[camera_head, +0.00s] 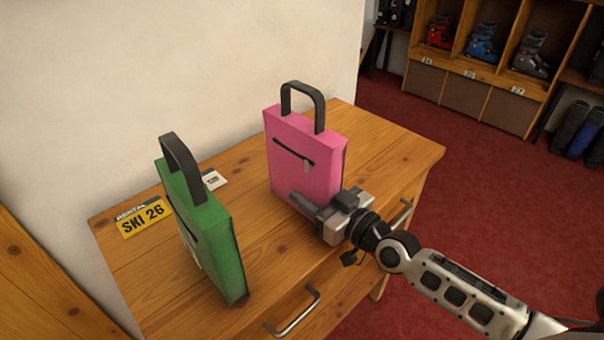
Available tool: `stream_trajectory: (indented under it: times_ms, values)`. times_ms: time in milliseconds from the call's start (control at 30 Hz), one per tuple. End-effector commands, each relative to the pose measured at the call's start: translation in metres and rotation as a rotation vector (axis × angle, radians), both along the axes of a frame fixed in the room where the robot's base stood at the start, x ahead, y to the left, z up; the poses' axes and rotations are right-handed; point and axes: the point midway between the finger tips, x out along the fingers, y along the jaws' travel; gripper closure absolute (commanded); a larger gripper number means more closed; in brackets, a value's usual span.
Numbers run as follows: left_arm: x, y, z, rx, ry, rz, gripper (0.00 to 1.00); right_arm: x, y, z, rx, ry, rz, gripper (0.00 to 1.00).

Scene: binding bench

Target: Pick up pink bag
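The pink bag (296,158) stands upright on the wooden table (272,262), with a black handle arching over its top and a dark zip on its front. My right gripper (306,206) is at the bag's lower front right, low over the table. Its fingers point left and cover the bag's lower corner. I cannot tell whether they touch the bag or how far apart they are. My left gripper is not in the view.
A green bag (216,240) with a black handle stands left of the pink one. A yellow tag (143,217) and a white card (214,180) lie behind it. A wall (150,90) backs the table. Shelves with ski boots (482,45) stand beyond the red floor (500,185).

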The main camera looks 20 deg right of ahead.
Motion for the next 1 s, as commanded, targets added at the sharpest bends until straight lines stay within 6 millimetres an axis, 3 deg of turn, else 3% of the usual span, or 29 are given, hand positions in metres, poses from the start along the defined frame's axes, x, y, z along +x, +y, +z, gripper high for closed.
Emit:
stream_trajectory:
  times_ms: [367,633,967,1000]
  values:
    - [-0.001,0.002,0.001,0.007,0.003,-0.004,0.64,0.000,0.000,0.006,0.003,-0.008,-0.001,0.90]
    - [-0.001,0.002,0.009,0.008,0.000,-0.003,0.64,0.000,0.000,0.037,0.005,-0.010,-0.003,0.90]
    - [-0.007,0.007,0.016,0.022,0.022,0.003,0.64,-0.050,0.022,0.101,0.006,-0.008,-0.003,0.90]
    - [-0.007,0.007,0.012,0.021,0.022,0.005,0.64,-0.060,0.027,0.100,0.005,-0.005,0.000,0.90]
